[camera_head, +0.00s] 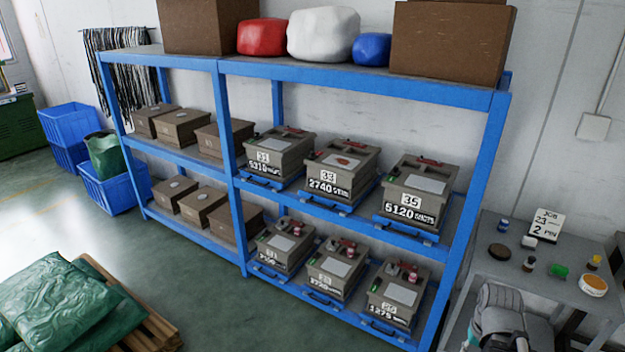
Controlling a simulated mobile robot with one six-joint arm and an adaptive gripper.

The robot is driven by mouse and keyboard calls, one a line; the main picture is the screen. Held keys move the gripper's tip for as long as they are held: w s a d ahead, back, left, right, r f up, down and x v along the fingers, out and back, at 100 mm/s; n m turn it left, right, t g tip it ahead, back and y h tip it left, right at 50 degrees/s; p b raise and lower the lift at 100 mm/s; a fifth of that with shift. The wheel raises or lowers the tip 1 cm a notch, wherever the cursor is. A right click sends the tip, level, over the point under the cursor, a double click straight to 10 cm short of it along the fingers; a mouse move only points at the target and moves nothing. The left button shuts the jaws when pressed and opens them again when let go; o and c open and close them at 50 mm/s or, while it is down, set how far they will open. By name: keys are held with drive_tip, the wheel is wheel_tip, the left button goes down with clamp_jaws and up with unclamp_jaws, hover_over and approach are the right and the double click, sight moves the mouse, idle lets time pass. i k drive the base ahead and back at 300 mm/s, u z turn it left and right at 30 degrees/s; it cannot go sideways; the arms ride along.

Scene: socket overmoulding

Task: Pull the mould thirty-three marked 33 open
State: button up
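The mould marked 33 (334,187) is a grey-brown box with a white 33 label and "2740 shots" on its front. It sits on the middle shelf of the blue rack, between moulds 31 (271,172) and 35 (413,208). A pale plate, a reddish patch and a red part show on its top. It rests on a blue drawer-like tray (327,207) with a front handle. The tray looks pushed in, in line with its neighbours. My grey arm shows at the bottom right, apart from the rack. My gripper (508,343) is partly cut off by the lower edge, its fingers unclear.
More moulds on blue trays fill the shelf below. A grey bench (545,262) with small jars and a job card (543,224) stands at the right. Green sacks (55,300) on a pallet lie at the front left. Green floor in front of the rack is clear.

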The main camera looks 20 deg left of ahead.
sight(344, 173)
drive_tip(key=u, duration=1)
